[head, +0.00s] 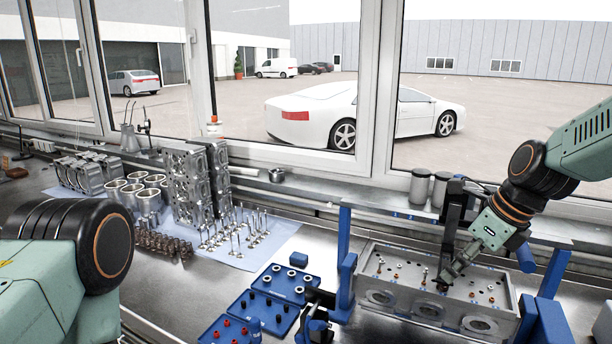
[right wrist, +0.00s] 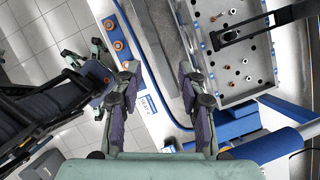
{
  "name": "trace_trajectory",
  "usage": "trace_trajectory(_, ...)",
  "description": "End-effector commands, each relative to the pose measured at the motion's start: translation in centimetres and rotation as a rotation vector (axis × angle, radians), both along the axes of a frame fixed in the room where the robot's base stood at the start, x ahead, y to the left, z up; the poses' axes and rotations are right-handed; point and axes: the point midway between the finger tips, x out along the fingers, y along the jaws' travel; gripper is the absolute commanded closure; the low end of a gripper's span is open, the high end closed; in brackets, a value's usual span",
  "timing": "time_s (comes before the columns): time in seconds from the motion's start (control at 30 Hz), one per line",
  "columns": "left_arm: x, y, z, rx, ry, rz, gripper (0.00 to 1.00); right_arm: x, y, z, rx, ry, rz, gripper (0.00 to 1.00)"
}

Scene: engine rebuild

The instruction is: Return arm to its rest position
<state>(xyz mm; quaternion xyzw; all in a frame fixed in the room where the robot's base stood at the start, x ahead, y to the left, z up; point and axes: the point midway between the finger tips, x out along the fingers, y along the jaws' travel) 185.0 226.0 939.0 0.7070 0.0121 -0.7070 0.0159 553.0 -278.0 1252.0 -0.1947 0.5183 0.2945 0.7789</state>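My right gripper (head: 447,280) hangs over the grey cylinder head (head: 400,255) in the head view; I cannot tell from there whether it touches. In the right wrist view my right gripper (right wrist: 160,75) has its two fingers well apart, with nothing held between them. The cylinder head (right wrist: 232,88) lies to the right of the fingers there, with small orange and dark parts on its top.
A black post (head: 453,220) and blue uprights (head: 346,255) stand close around the cylinder head. Blue trays (head: 262,312) with small rings are left of it. Valves (head: 240,235), springs and engine parts stand on a pale sheet. Two grey cylinders (head: 420,186) stand by the window.

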Motion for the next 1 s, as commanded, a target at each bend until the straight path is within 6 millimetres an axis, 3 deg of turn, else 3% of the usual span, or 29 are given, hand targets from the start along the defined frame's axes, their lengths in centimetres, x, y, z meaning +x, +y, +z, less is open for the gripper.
trace_trajectory(0.03, 0.0, 0.0, 0.0, 0.0, 0.0, 0.0, 0.53, 0.0, 0.0, 0.0, 0.0, 0.0, 0.0, 0.6)
trace_trajectory(0.33, 0.0, 0.0, 0.0, 0.0, 0.0, 0.0, 0.53, -2.1, 0.9, -7.6, -0.13, -0.016, 0.266, 0.6)
trace_trajectory(0.57, 0.0, 0.0, 0.0, 0.0, 0.0, 0.0, 0.53, -6.2, 1.9, -14.9, -0.254, -0.028, 0.578, 0.6)
trace_trajectory(0.8, 0.0, 0.0, 0.0, 0.0, 0.0, 0.0, 0.53, -14.7, 3.2, -23.8, -0.395, -0.044, 1.097, 0.6)
trace_trajectory(1.0, 0.0, 0.0, 0.0, 0.0, 0.0, 0.0, 0.53, -23.2, 4.0, -28.8, -0.461, -0.067, 1.56, 0.6)
